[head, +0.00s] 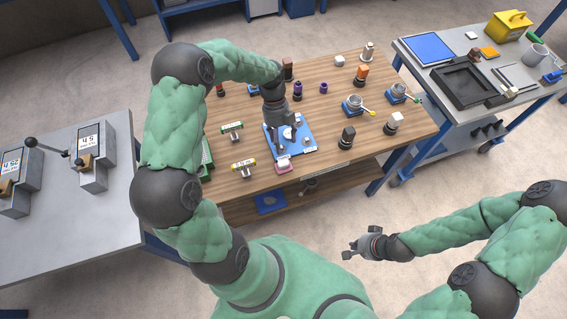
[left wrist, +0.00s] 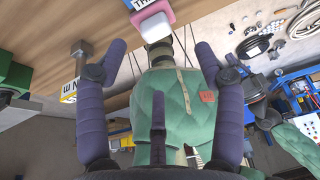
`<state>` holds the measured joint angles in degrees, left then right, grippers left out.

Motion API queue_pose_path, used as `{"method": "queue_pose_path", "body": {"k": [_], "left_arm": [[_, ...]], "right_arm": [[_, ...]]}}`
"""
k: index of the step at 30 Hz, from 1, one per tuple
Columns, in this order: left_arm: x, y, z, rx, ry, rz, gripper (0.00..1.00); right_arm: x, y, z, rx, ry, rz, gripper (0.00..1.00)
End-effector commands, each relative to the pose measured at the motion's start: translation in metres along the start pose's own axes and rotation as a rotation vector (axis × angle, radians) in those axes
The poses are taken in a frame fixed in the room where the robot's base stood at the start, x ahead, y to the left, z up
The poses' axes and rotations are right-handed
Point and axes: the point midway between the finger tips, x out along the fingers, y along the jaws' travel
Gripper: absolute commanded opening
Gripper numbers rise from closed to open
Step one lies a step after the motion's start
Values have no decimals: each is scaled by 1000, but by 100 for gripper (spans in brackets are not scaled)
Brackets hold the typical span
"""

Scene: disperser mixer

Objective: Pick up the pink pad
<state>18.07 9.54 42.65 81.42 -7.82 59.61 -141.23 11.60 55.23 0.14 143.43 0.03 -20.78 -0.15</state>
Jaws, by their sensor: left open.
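The pink pad (head: 283,168) lies at the front edge of the wooden table, just in front of the blue tray (head: 303,147); a small pale piece shows on it. In the left wrist view the pink pad (left wrist: 152,14) is at the top centre, beyond my fingertips. My left gripper (head: 285,137) points down over the blue tray, behind the pad in the head view. In the left wrist view the left gripper (left wrist: 161,50) has its fingers wide apart with nothing between them. My right gripper (head: 352,250) hangs in front of the table, away from the pad; its finger opening is unclear.
Label-bearing stands (head: 243,168) are left of the tray, and dark and white blocks (head: 347,136) right of it. Several small items and bowls (head: 353,102) stand further back. A grey side table (head: 68,214) is at left, a tool cart (head: 480,65) at right.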

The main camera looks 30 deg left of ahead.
Motion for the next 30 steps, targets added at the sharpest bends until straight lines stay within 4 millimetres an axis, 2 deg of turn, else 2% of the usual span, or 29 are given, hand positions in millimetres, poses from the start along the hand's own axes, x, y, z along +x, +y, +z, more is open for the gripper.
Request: {"method": "queue_pose_path", "body": {"k": [3, 14, 22, 30], "left_arm": [[19, 0, 0, -1, 1, 1, 69], [42, 2, 0, -2, 0, 0, 69], [79, 5, 0, -2, 1, 1, 69], [85, 5, 0, -3, -2, -1, 69]], "right_arm": [[3, 1, 0, 0, 0, 0, 0], [6, 2, 0, 0, 0, 0, 0], [14, 5, 0, 0, 0, 0, 0], [14, 5, -1, 0, 0, 0, 0]]}}
